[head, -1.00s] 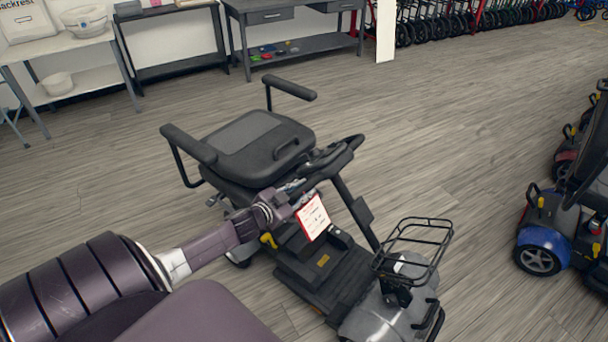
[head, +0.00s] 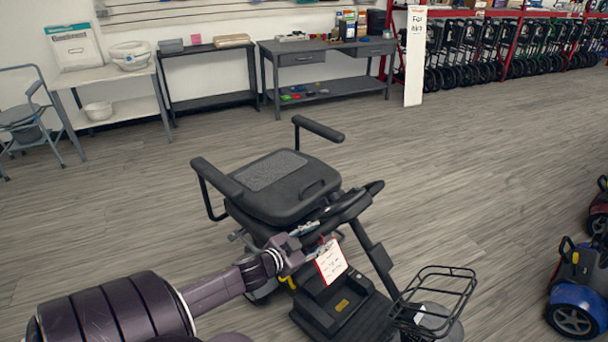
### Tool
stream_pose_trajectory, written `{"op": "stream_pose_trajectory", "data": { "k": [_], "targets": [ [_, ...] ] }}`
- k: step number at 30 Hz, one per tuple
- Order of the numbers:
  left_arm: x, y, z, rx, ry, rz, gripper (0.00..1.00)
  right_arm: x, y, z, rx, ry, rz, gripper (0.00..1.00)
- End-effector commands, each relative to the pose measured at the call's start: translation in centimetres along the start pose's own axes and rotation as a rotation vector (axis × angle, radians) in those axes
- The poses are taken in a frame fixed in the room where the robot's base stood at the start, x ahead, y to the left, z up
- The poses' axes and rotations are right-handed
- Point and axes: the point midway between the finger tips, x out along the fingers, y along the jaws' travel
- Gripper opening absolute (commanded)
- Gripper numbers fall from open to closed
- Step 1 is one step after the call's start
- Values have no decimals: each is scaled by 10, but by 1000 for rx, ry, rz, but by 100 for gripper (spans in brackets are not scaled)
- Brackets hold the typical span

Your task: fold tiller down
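The mobility scooter's tiller (head: 372,248) is a dark post that rises from the front end near the wire basket and leans back toward the seat. Its handlebar head (head: 345,207) is just in front of the black seat (head: 285,183), above the footwell. A white tag with a red edge (head: 331,261) hangs below the handlebar. My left gripper (head: 298,250) is at the near side of the handlebar, left of the tag. Its fingertips are small and blend with the dark handlebar parts, so I cannot tell whether they grip it. My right gripper is out of view.
The wire basket (head: 438,296) sits at the scooter's front. A blue scooter (head: 575,300) stands at the right edge. Tables (head: 325,50) and shelves line the back wall, with wheeled walkers at the back right. Open wood floor (head: 470,180) lies between.

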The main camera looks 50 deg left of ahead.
Motion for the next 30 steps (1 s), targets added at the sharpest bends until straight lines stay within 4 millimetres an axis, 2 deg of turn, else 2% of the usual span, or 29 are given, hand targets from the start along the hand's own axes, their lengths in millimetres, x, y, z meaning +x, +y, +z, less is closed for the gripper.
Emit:
{"op": "stream_pose_trajectory", "data": {
  "k": [1, 6, 13, 18, 26, 29, 30],
  "targets": [
    [-11, 1, 2, 0, -3, 2, 39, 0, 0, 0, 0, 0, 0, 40],
    [-42, 0, 1, 0, -2, 1, 39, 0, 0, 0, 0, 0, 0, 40],
    [-70, 0, 1, -1, -2, 0, 39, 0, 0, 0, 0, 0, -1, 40],
    [-78, -1, 0, 1, 0, -1, 39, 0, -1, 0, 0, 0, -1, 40],
    [-78, -1, 0, 1, 1, -1, 39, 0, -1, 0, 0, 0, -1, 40],
    [-78, 0, 5, -2, -8, -3, 30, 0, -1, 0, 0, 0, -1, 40],
    [-78, 1, 14, -7, -23, -6, 25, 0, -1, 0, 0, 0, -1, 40]
  ]
}}
